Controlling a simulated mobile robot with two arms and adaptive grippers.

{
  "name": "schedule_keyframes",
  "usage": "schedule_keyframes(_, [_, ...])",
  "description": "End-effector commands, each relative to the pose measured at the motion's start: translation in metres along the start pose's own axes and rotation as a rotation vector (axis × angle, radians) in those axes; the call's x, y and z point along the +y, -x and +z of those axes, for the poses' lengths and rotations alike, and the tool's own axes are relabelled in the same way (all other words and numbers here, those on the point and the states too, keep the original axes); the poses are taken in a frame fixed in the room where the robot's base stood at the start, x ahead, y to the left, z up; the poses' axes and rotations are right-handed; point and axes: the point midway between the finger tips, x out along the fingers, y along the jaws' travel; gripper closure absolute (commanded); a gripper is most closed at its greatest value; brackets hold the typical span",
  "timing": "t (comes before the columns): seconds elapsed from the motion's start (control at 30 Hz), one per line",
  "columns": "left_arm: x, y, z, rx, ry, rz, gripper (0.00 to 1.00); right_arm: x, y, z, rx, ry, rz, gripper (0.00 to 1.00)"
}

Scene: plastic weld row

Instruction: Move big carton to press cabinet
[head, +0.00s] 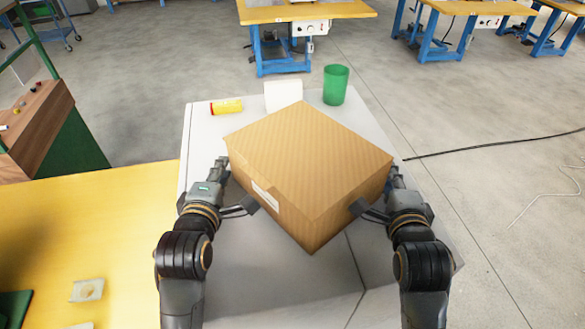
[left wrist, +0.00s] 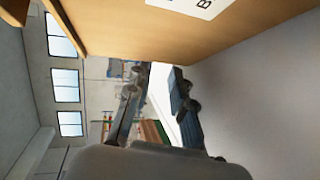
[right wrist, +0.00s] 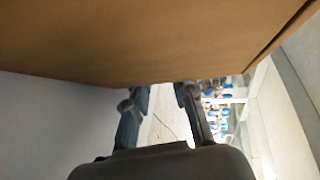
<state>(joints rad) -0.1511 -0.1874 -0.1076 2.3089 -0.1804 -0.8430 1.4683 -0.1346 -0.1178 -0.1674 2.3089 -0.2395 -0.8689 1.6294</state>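The big brown carton (head: 310,165) is turned corner-on between my two arms, over a pale grey top (head: 270,285). A white label shows on its front-left side. My left gripper (head: 246,186) has its fingers spread around the carton's left corner, one on each side. My right gripper (head: 376,190) spreads its fingers around the right corner likewise. Both wrist views show the fingers apart, with the carton close by in the left wrist view (left wrist: 150,35) and the right wrist view (right wrist: 150,40). The carton's underside is hidden, so I cannot tell whether it rests on the top.
A yellow table (head: 90,220) adjoins at left. Open floor (head: 470,190) with a black cable lies right.

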Motion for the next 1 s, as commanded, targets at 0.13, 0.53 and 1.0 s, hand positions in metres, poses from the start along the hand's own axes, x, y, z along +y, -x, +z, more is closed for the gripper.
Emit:
schedule_keyframes(0.13, [0.0025, 0.0004, 0.0131, -0.020, 0.054, -0.001, 0.77, 0.0002, 0.0000, 0.0047, -0.013, -0.005, -0.001, 0.77])
schedule_keyframes(0.53, [0.0036, 0.0018, 0.0063, -0.026, 0.049, 0.005, 0.56, -0.0002, 0.0014, -0.0023, -0.018, 0.003, -0.003, 0.77])
schedule_keyframes(1.0, [0.0042, 0.0015, 0.0036, -0.019, 0.046, 0.006, 0.56, -0.0001, 0.0013, -0.0043, -0.013, 0.005, -0.003, 0.53])
